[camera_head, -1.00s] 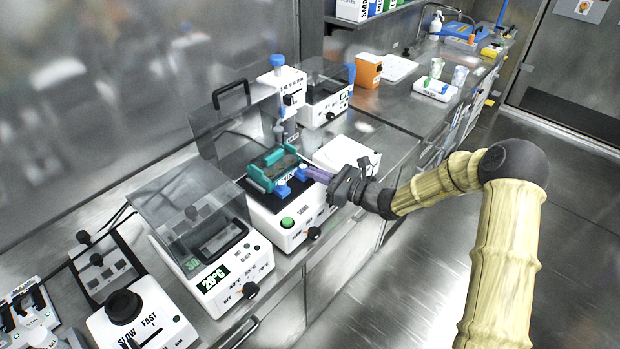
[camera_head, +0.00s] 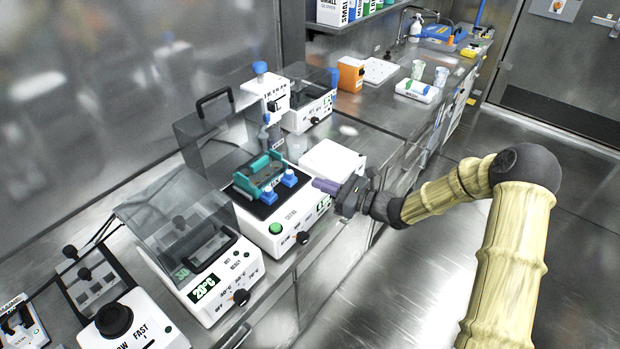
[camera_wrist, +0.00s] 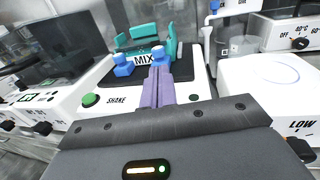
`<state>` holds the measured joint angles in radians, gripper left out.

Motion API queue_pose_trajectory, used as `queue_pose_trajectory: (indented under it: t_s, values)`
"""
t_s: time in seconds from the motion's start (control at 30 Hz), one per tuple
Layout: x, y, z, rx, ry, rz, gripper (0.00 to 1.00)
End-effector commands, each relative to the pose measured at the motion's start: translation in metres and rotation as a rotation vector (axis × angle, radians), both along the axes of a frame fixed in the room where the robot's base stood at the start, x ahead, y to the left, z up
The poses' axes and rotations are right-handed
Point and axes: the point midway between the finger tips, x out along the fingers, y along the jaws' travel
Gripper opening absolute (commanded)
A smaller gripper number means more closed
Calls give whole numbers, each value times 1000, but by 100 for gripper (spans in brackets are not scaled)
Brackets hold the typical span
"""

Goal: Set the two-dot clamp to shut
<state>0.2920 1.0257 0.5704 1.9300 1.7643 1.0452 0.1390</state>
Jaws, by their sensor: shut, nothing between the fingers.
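Two blue clamps sit at the front of a teal holder (camera_head: 260,173) on a white shaker (camera_head: 292,218) with a black top. The left clamp (camera_head: 269,197) and the right clamp (camera_head: 290,178) also show in the wrist view, left (camera_wrist: 123,66) and right (camera_wrist: 161,55), with a "MIX" label between them. I cannot make out dots on either clamp or tell how each is set. My gripper (camera_head: 318,185) has purple fingers pressed together and empty. It is just right of the right clamp, with a small gap. In the wrist view the fingers (camera_wrist: 154,80) point at the right clamp.
A green button (camera_head: 275,228) and a black knob (camera_head: 302,238) are on the shaker's front. A lidded 20°C heater (camera_head: 205,265) stands to the left, a white box (camera_head: 330,158) behind my gripper. A tall white device (camera_head: 262,95) stands behind. The floor aisle at right is clear.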

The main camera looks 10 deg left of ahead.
Motion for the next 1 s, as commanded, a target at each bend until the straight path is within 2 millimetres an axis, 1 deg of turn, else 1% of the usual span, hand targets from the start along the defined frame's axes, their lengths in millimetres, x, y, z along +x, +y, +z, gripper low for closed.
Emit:
queue_pose_trajectory:
  t_s: [0.03, 0.3, 0.4, 0.5, 0.57, 1.0]
  values:
    - [-3, -10, -2, -1, 0, 0, 0]
    - [-17, -63, -3, -2, 1, -4, 0]
    - [-20, -76, -2, -2, 1, -5, 0]
    - [-22, -83, -2, -2, 1, -4, 0]
    - [-22, -84, -2, -2, 1, -3, 0]
    - [-23, -83, -2, -3, 1, 0, 0]
